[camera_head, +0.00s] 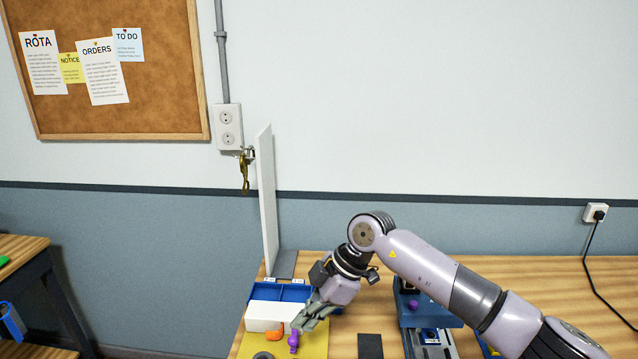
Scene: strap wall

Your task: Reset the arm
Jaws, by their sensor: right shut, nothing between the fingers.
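My right arm reaches in from the lower right across the wooden table (540,268). Its gripper (300,325) points down and left, shut and empty, low over the front left of the table. A small purple piece (293,341) shows right by the fingertips; I cannot tell whether they touch it. An orange piece (275,332) lies just left of it, beside a white box (268,315). My left gripper is not in view.
A blue tray (262,291) and yellow mat (313,346) lie near the gripper. A tall white panel (266,200) stands at the table's back left. A blue device (408,316) stands under my forearm. The table's back right is clear apart from a black cable (588,268).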

